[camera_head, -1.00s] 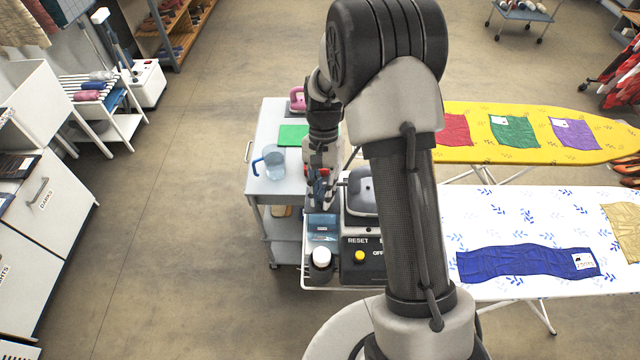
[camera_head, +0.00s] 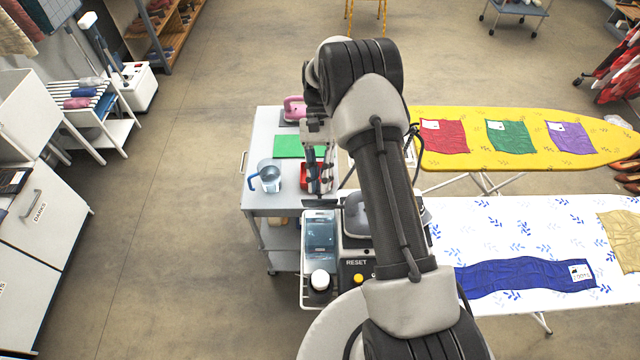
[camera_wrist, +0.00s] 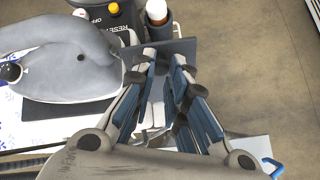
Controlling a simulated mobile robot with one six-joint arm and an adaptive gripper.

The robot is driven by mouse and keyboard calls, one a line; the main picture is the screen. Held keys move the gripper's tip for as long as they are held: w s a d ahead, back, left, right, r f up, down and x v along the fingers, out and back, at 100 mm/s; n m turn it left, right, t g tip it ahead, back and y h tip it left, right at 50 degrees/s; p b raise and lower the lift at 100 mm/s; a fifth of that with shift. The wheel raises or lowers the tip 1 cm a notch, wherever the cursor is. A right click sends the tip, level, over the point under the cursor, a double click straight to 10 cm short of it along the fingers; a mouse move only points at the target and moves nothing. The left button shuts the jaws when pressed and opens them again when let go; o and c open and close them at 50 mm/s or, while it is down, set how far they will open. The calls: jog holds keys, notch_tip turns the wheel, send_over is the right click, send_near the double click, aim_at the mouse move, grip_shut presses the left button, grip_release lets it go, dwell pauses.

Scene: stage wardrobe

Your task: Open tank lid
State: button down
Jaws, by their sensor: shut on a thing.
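The tank (camera_head: 320,236) is a clear, bluish box on the steam station, left of the iron. Its dark lid (camera_head: 320,202) stands raised at the tank's far end, seen nearly edge-on in the head view. In the wrist view the lid (camera_wrist: 166,46) is a flat dark grey plate between my fingertips. My gripper (camera_head: 320,190) is shut on the lid; its blue-padded fingers (camera_wrist: 164,62) lie on either side of it. The fingers partly hide the plate, and the tank's inside is hard to make out.
The grey iron (camera_wrist: 70,62) sits close beside my gripper. A white-capped bottle (camera_head: 320,280) and a RESET panel with a yellow button (camera_head: 358,278) are at the station's near end. A blue-handled jug (camera_head: 268,176), red container (camera_head: 304,176) and pink iron (camera_head: 294,108) stand on the grey cart (camera_head: 262,130).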

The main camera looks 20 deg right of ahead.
jog(key=c, duration=2.3)
grip_release()
jog(key=shift+w+d+f, duration=0.35)
jog(key=shift+w+f, duration=0.45)
jog(key=shift+o, duration=0.6)
jog(key=shift+w, duration=0.25)
jog(key=shift+o, duration=1.2)
jog(key=shift+s+a+r, duration=0.2)
jog(key=shift+s, duration=0.15)
jog(key=shift+o, duration=2.1)
jog(key=shift+w, duration=0.1)
jog(key=shift+d, duration=0.1)
jog(key=v, duration=0.7)
jog(key=shift+r, duration=0.25)
